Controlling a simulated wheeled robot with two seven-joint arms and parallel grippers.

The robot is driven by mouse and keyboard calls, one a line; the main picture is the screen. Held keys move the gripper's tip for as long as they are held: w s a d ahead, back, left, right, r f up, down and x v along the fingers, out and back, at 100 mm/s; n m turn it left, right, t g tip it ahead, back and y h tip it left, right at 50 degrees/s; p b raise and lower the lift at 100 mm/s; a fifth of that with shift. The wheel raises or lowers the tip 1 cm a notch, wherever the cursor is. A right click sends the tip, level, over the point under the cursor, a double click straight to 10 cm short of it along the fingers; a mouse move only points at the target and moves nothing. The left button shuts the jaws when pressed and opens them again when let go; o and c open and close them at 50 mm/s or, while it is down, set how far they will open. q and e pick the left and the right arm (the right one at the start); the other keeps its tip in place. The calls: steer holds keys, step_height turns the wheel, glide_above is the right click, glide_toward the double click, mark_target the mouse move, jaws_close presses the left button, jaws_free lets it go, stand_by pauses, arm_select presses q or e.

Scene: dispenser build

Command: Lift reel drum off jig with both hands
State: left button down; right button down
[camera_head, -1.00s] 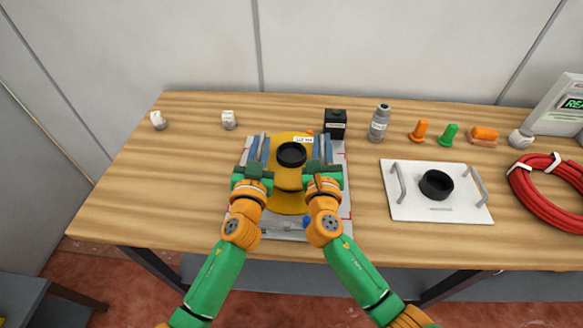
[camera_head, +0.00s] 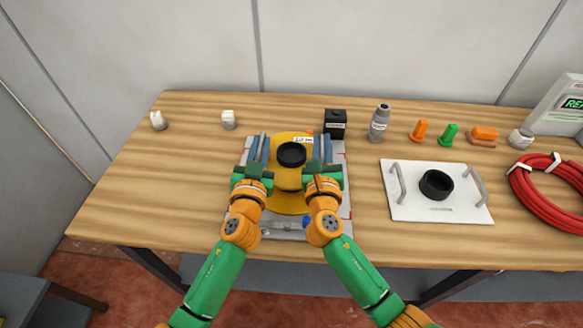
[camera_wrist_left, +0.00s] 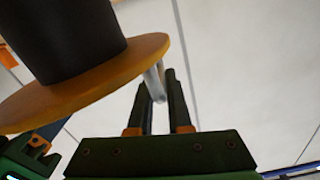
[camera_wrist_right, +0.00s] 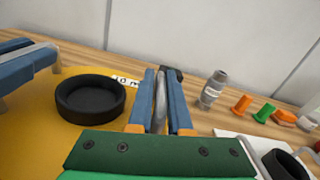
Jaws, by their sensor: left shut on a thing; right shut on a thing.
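The reel drum (camera_head: 288,202) is a yellow round-flanged part with a black hub on top. It sits over the pale jig plate (camera_head: 345,215) with red marks. My left gripper (camera_head: 259,148) is at the drum's left side. In the left wrist view (camera_wrist_left: 160,98) its fingers are on a grey bar beside the flange (camera_wrist_left: 90,95). My right gripper (camera_head: 320,148) is at the drum's right side. In the right wrist view (camera_wrist_right: 162,98) its blue fingers are shut around a grey bar handle. Whether the drum's underside touches the jig is hidden.
A white plate (camera_head: 420,208) with two handles and a black ring lies to the right. A black box (camera_head: 335,124) and a grey bottle (camera_head: 379,123) stand behind. A red cable coil (camera_head: 548,200) is at far right.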

stand_by(0.4)
